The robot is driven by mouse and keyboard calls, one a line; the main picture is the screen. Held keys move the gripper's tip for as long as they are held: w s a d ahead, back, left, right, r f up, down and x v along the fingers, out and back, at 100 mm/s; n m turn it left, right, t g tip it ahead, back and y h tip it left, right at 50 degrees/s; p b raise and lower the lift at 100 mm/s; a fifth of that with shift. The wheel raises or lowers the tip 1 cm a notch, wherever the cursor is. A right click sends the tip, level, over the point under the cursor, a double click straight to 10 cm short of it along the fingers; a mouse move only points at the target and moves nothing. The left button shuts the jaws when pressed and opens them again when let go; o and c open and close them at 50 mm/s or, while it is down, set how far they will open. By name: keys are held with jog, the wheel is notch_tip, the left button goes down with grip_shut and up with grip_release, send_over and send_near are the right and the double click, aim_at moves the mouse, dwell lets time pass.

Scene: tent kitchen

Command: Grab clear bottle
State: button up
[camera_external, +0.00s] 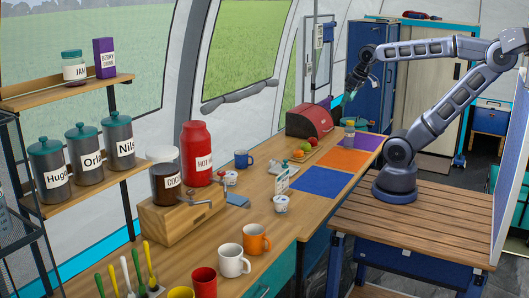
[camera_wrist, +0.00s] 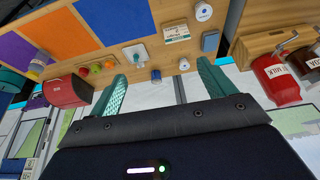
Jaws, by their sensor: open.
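A small clear bottle (camera_external: 349,132) stands upright on the counter, near the border of the purple and orange mats. In the wrist view the bottle (camera_wrist: 40,61) is at the far left, outside the space between my fingers. My gripper (camera_external: 353,92) is raised above the counter in the external view, higher than the bottle and apart from it. In the wrist view my gripper (camera_wrist: 162,80) has its two teal fingers spread wide with nothing held between them.
A red bread bin (camera_external: 309,121) stands behind the bottle. Fruit (camera_external: 304,149) lies on a board nearby. A blue mug (camera_external: 243,159), red canister (camera_external: 197,153) and white mug (camera_external: 233,260) stand along the counter. The blue mat (camera_external: 321,182) is bare.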

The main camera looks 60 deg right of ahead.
jog(key=w+d+r+m, duration=0.2)
jog(key=w+d+m, duration=0.3)
jog(key=w, duration=0.4)
jog(key=w+d+f+m+g+h, duration=0.1)
jog(key=w+d+m, duration=0.1)
jog(key=w+d, duration=0.5)
jog(key=w+d+f+m, duration=0.2)
jog(key=w+d, duration=0.3)
jog(key=d, duration=0.5)
jog(key=m+g+h, duration=0.3)
jog(key=m+g, duration=0.2)
jog(key=m, duration=0.6)
send_near(350, 121)
notch_tip(350, 121, down, 2)
jog(key=shift+d+x, duration=0.15)
jog(key=shift+x, duration=2.6)
jog(key=shift+d+x, duration=0.1)
jog(key=shift+x, duration=2.7)
jog(key=shift+s+r, duration=0.1)
jog(key=shift+r, duration=0.05)
jog(key=c, duration=1.3)
